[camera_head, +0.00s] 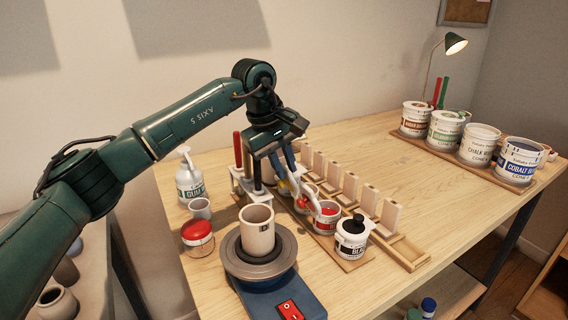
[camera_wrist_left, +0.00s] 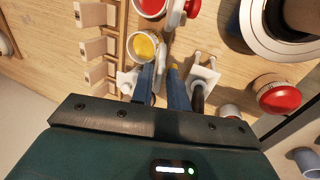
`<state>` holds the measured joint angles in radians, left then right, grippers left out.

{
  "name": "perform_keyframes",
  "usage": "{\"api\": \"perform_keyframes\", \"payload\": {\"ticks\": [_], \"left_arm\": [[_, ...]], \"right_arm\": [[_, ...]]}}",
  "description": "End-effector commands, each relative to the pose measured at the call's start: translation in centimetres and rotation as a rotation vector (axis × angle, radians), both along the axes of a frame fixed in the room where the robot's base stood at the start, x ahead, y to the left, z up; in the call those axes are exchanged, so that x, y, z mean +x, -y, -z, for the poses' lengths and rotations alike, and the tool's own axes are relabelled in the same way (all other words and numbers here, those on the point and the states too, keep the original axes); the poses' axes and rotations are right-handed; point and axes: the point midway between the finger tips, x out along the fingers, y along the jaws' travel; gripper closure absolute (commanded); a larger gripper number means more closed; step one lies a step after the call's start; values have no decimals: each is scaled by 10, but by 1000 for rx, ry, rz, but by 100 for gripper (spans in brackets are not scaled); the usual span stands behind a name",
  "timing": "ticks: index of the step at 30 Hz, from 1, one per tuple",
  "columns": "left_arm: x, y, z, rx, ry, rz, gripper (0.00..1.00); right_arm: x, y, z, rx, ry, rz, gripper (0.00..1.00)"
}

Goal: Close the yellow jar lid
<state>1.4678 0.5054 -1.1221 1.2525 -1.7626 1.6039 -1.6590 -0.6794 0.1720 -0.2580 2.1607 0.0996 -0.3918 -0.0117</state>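The yellow jar (camera_wrist_left: 143,46) stands open, with yellow glaze showing inside, in the left wrist view. Its pale lid (camera_wrist_left: 165,44) stands tilted up beside the mouth; in the head view a yellow knob (camera_head: 283,188) shows beneath my fingers. My left gripper (camera_head: 289,177) points down over this lid. In the left wrist view its blue fingers (camera_wrist_left: 161,68) are apart, with their tips close to the lid. Whether they touch it I cannot tell. The jar is mostly hidden behind the gripper in the head view. My right gripper is out of view.
An open red jar (camera_head: 326,212) with a raised lid and a shut black jar (camera_head: 351,237) stand in the same row. A rack (camera_head: 400,245) of pale blocks runs alongside. A beige cup (camera_head: 257,228) on a wheel and a red-lidded jar (camera_head: 198,237) stand nearby.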

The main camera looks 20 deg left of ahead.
Motion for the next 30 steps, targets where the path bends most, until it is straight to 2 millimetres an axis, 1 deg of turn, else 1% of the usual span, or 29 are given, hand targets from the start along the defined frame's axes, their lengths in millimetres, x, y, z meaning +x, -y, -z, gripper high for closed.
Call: {"api": "perform_keyframes", "payload": {"ticks": [1,5,6,20,23,30], "left_arm": [[0,0,0,0,0,0,88],[0,0,0,0,0,0,99],[0,0,0,0,0,0,100],[0,0,-1,1,-1,0,100],[1,1,-3,8,-8,0,100],[7,8,-11,74,-73,0,100]], "right_arm": [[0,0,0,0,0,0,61],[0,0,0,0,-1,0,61],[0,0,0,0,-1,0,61],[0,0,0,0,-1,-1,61],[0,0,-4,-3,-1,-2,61],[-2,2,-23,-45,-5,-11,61]]}}
